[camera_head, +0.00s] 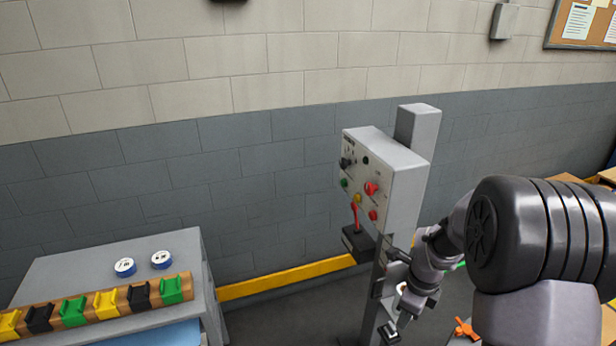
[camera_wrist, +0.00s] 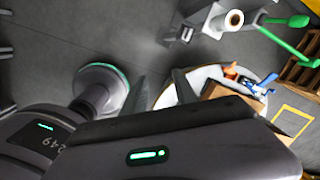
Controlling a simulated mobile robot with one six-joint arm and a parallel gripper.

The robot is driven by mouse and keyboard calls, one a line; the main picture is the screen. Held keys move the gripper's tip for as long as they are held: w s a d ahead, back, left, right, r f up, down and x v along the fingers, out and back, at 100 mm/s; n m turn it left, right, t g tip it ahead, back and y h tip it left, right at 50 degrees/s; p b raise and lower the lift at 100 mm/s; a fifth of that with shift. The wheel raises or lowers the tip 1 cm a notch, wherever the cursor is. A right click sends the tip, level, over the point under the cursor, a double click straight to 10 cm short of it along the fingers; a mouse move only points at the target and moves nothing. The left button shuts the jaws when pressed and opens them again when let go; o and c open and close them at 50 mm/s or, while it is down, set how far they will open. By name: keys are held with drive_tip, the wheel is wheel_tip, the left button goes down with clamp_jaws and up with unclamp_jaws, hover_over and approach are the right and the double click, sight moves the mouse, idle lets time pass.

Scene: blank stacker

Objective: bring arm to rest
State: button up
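My arm reaches in from the right of the head view, its dark elbow and grey links in front of the control post. In the wrist view my gripper (camera_wrist: 162,84) shows two dark fingers standing apart, with only floor and part of a pale round surface behind the gap. Nothing is held between them. In the head view the arm's end is low beside the post, and the fingers are hard to make out there.
A control box (camera_head: 383,185) with coloured buttons and a red lever stands close to my arm. A grey table (camera_head: 90,270) at left holds coloured blocks (camera_head: 74,311) and two tape rolls (camera_head: 125,267). The wrist view shows a white roll (camera_wrist: 233,19) and an orange-handled tool (camera_wrist: 231,71).

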drive_tip(key=s+a+r+n+t, duration=0.1)
drive_tip(key=s+a+r+n, duration=0.25)
drive_tip(key=r, duration=0.35)
drive_tip(key=s+a+r+n+t, duration=0.1)
drive_tip(key=s+a+r+n, duration=0.2)
drive_tip(key=r+n, duration=0.3)
drive_tip(key=s+a+r+n+t+y+b, duration=0.1)
drive_tip(key=s+a+r+n, duration=0.2)
drive_tip(key=s+n, duration=0.2)
drive_tip(key=s+a+r+n+t+y+b, duration=0.1)
drive_tip(key=s+a+r+n, duration=0.3)
drive_tip(key=s, duration=0.8)
drive_tip(key=shift+n, duration=1.05)
drive_tip(key=shift+s, duration=0.1)
